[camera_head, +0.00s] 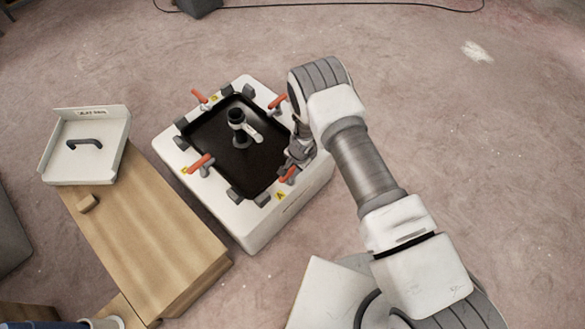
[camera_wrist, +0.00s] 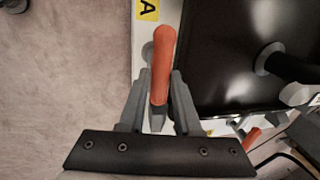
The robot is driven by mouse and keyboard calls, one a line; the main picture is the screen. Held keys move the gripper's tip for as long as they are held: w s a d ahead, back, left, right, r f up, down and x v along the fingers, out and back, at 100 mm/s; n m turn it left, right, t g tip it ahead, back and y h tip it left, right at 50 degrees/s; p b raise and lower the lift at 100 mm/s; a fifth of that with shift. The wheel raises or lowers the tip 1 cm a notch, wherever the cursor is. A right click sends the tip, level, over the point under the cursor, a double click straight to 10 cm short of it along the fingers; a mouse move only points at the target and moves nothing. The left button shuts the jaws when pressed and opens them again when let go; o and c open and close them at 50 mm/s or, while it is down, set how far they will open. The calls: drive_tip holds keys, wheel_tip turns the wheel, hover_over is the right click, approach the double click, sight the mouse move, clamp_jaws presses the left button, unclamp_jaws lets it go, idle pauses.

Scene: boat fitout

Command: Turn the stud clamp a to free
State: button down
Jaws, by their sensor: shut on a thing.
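Stud clamp a (camera_head: 287,175) has an orange handle and sits at the near right edge of a white box (camera_head: 248,228), close to a yellow label marked A (camera_head: 281,196). In the wrist view the orange handle (camera_wrist: 161,62) lies between the two grey fingers of my gripper (camera_wrist: 161,88), which is shut on it. The handle runs along the edge of the black panel (camera_wrist: 235,75). The label A (camera_wrist: 147,9) shows just beyond the handle's far end. In the head view my gripper (camera_head: 298,158) partly hides the clamp.
Other orange-handled clamps stand around the panel: back left (camera_head: 200,97), back right (camera_head: 277,101) and front left (camera_head: 200,162). A black post with a lever (camera_head: 238,122) rises from the panel. A wooden cabinet (camera_head: 150,235) with a white tray (camera_head: 60,162) stands left. Floor at right is clear.

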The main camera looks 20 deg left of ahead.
drive_tip(key=shift+a, duration=0.1)
drive_tip(key=c, duration=0.7)
unclamp_jaws()
drive_tip(key=shift+o, duration=0.2)
drive_tip(key=shift+r, duration=0.15)
drive_tip(key=d+r+p, duration=0.1)
drive_tip(key=r+p, duration=0.1)
drive_tip(key=r, duration=0.6)
drive_tip(key=s+d+r+p, duration=0.1)
drive_tip(key=d+r+p, duration=0.1)
drive_tip(key=r, duration=0.6)
drive_tip(key=shift+s+r+p, duration=0.15)
drive_tip(key=shift+r+p, duration=0.25)
drive_tip(key=shift+d, duration=0.1)
